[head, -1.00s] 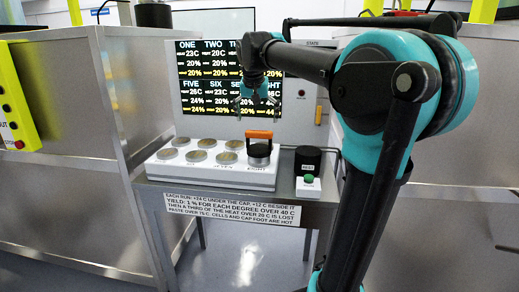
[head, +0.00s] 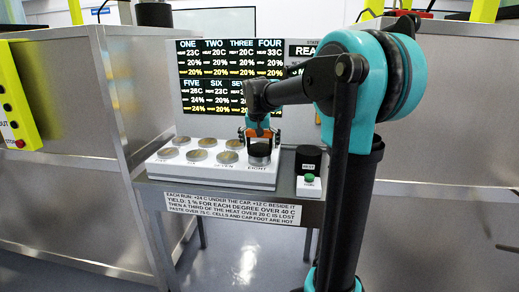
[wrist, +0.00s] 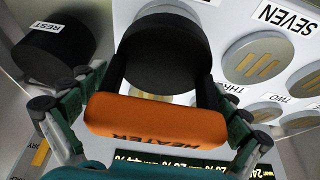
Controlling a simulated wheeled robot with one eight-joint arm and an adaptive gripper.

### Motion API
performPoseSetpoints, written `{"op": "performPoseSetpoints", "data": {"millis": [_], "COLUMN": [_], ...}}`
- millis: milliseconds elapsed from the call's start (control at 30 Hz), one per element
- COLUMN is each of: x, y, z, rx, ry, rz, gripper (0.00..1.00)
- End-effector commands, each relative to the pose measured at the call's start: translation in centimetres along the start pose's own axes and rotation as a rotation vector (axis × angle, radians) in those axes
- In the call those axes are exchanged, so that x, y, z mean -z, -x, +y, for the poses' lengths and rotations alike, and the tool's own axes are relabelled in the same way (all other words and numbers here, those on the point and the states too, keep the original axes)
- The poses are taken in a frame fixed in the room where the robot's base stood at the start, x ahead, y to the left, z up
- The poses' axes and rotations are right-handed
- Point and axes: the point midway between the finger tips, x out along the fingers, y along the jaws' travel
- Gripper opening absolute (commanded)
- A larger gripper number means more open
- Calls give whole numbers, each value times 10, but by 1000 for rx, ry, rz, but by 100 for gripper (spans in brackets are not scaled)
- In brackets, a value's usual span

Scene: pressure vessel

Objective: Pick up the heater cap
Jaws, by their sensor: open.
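The heater cap stands on the front right cell of the white block. It has a dark round body (head: 259,155) and an orange handle (wrist: 155,120) marked "HEATER". My gripper (head: 259,136) is at the cap's handle in the head view. In the wrist view its two fingers lie on either side of the orange handle, one near each end. The fingers are open. Whether a finger touches the handle I cannot tell. Part of the handle is hidden behind the gripper in the head view.
The white block (head: 190,176) holds several round metal cells, one labelled SEVEN (wrist: 255,58). A black REST cylinder (head: 308,161) stands close to the cap's right, with a green button (head: 309,178) before it. A display board (head: 205,60) stands behind.

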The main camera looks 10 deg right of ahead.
Motion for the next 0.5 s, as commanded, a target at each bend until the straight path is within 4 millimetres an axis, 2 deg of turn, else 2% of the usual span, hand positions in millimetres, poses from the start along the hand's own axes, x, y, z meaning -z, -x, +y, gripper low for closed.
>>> {"op": "performPoseSetpoints", "data": {"millis": [267, 500], "x": [0, 0], "y": [-3, -3], "z": [0, 0], "rx": [0, 0], "ry": [0, 0], "rz": [0, 0], "gripper": [100, 70]}}
